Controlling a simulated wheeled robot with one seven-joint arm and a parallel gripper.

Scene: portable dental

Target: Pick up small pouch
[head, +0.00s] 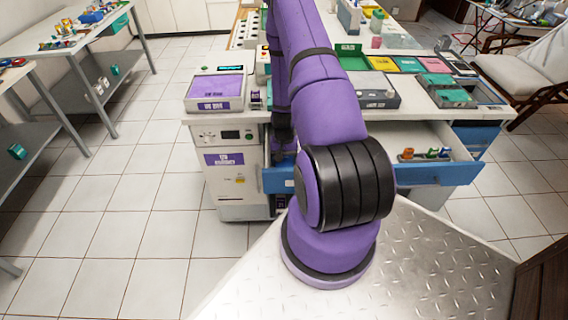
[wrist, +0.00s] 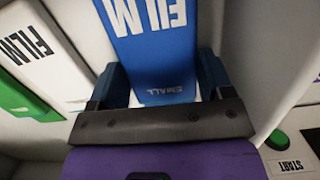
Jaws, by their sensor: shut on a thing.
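The small pouch (wrist: 155,50) is blue with white lettering that reads FILM and SMALL, upside down in the wrist view. My gripper (wrist: 160,82) has one dark blue finger on each side of the pouch's near end and is shut on it. The far end of the pouch runs out of the top of the wrist view. I cannot tell whether the pouch still touches a surface beneath it. In the head view my purple arm covers the middle of the desk, and I cannot make out the pouch there.
A white pack marked FILM (wrist: 28,42) and a green one (wrist: 22,100) lie to the left in the wrist view. A green START button (wrist: 278,140) is at lower right. In the head view an open blue drawer (head: 438,174) juts from the desk.

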